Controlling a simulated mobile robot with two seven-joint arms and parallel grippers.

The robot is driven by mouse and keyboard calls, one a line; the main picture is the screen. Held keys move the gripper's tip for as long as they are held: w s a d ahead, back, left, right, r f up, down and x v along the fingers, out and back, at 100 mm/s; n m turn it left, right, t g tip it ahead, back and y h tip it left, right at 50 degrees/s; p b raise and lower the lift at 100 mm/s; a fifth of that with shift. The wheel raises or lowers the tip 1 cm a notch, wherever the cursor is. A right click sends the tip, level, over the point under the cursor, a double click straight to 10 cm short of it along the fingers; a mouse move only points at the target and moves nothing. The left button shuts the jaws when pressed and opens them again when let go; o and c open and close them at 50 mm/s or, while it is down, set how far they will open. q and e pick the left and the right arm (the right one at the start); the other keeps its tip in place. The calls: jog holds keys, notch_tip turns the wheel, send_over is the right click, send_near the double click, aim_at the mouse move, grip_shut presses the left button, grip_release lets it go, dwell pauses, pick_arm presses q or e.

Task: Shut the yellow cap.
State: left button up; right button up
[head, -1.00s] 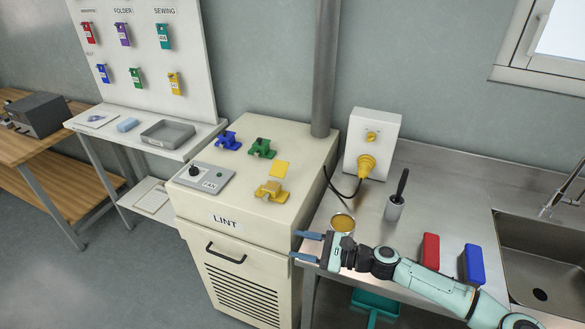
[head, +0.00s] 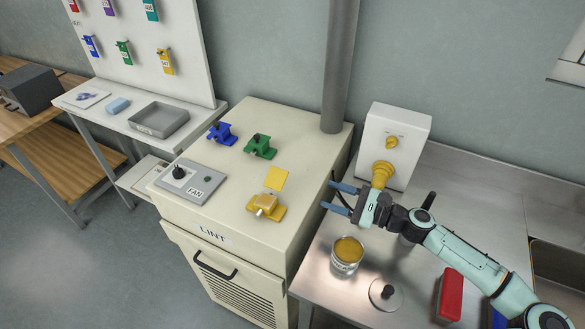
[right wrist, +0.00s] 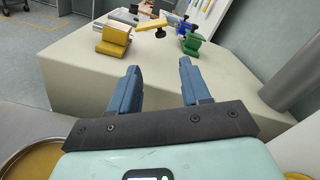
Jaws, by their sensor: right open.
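A yellow fitting (head: 265,206) sits on the near right part of the cream LINT cabinet top. A flat yellow piece (head: 278,179) shows just behind it; I cannot tell which part is the cap or how far open it is. In the right wrist view the yellow fitting (right wrist: 113,41) is ahead at upper left, with the flat yellow piece (right wrist: 151,29) beside it. My right gripper (head: 328,195) is open and empty by the cabinet's right edge, fingers pointing left toward the fitting, clearly apart from it. My left gripper is not in view.
Green (head: 260,146) and blue (head: 222,133) fittings stand behind on the cabinet (head: 228,226). A FAN panel (head: 190,180) lies left. A grey pipe (head: 338,70) rises at the back right. A wall box (head: 408,130) with a yellow plug and an open tin (head: 347,257) are near my right arm.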

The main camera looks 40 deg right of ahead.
aim_at(277, 180)
jog(key=p+x, duration=0.1)
jog(key=x, duration=1.2)
jog(key=shift+w+a, duration=0.1)
jog(key=shift+w, duration=0.1)
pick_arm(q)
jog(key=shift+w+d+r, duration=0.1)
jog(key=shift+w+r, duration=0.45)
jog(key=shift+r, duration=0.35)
pick_arm(e)
grip_shut()
